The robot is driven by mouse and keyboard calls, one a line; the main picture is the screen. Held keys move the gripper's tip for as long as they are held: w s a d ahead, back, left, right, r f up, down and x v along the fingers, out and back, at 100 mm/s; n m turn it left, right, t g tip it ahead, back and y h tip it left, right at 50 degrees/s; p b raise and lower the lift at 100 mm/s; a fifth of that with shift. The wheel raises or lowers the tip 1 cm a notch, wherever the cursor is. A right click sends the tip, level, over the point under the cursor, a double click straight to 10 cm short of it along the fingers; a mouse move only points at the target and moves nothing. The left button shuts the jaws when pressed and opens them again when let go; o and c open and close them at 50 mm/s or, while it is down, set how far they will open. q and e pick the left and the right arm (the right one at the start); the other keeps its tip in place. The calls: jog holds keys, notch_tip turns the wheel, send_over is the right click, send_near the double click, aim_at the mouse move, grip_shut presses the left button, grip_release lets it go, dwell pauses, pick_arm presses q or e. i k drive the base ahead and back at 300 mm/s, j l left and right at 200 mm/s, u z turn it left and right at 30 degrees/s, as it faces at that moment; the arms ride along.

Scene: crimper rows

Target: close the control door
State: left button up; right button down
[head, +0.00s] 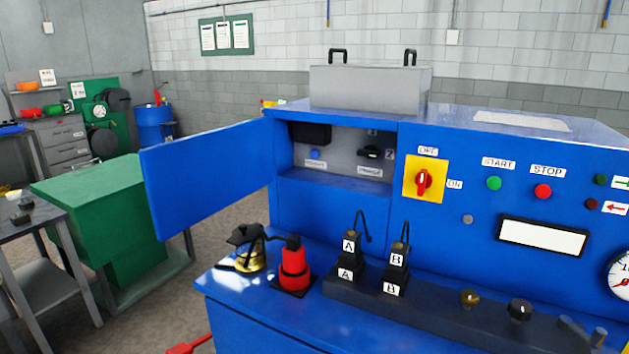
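The control door (205,178) is a flat blue panel. It is hinged at the left side of the control compartment and stands wide open, swung out to the left. The open control compartment (345,160) shows a grey panel with a blue button, a black knob and a dark box inside. Neither of my grippers is in the head view.
On the blue ledge below stand a black-and-yellow part (248,250), a red-and-black part (293,268) and connectors marked A (348,258) and B (395,270). A red rotary switch (423,181) sits right of the compartment. A green cabinet (100,215) stands behind the door.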

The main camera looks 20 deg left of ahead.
aim_at(187, 180)
jog(key=j+z, duration=0.15)
jog(key=j, duration=0.55)
jog(key=j+z, duration=0.2)
jog(key=j, duration=0.5)
jog(key=j+z, duration=0.15)
jog(key=j, duration=0.55)
jog(key=j+z, duration=0.2)
jog(key=j, duration=0.5)
jog(key=k+j+z, duration=0.15)
jog(key=j, duration=0.55)
jog(key=k+j+z, duration=0.1)
jog(key=k, duration=0.1)
